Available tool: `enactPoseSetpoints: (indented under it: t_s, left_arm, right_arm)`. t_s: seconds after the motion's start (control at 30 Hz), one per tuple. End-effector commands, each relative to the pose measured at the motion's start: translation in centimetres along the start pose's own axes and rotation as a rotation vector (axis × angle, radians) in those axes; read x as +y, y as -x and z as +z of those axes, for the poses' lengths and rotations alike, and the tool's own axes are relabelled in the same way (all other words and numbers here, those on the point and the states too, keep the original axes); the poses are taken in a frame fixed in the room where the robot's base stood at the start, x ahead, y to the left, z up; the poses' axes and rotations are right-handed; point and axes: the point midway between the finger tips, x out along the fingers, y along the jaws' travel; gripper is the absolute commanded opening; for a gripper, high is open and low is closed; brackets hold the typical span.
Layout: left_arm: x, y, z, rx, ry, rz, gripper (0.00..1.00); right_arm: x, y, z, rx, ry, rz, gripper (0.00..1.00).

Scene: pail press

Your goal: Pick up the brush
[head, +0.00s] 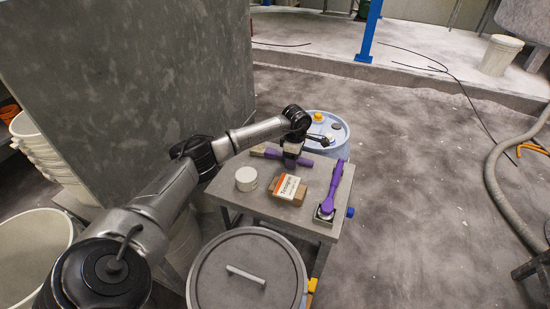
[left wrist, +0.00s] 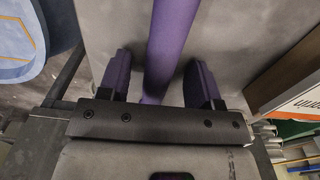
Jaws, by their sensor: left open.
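A brush with a purple handle (head: 318,161) and a pale tan end (head: 258,151) lies across the back of the small grey table (head: 225,196). My left gripper (head: 291,161) is over its middle and hides part of it. In the left wrist view, the purple handle (left wrist: 171,35) runs between the two spread fingers of my left gripper (left wrist: 160,85), with a gap on each side. The gripper is open. A second purple-handled tool (head: 332,192) lies along the table's right side, with a squarish head at its near end. My right gripper is not in view.
A white jar (head: 246,178) and an orange-and-white box (head: 287,186) sit on the table near the gripper; the box also shows in the left wrist view (left wrist: 292,109). A blue drum (head: 342,136) stands behind the table. A lidded grey bin (head: 228,264) stands in front.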

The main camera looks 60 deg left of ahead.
Motion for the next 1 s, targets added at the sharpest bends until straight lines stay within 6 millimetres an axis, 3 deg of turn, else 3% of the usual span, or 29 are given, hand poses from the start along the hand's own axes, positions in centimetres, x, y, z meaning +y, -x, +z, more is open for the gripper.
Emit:
enactPoseSetpoints:
  t_s: [0.2, 0.73, 1.0]
  left_arm:
    - [0.03, 0.06, 0.0, -0.001, 0.0, 0.001, 0.57]
    - [0.03, 0.07, 0.0, -0.001, 0.0, 0.001, 0.06]
    - [0.05, 0.33, -0.01, -0.001, 0.0, 0.002, 0.04]
  right_arm:
    - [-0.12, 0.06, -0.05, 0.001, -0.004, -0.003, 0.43]
    - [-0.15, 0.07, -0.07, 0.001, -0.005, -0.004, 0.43]
    - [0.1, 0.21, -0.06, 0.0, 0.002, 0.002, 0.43]
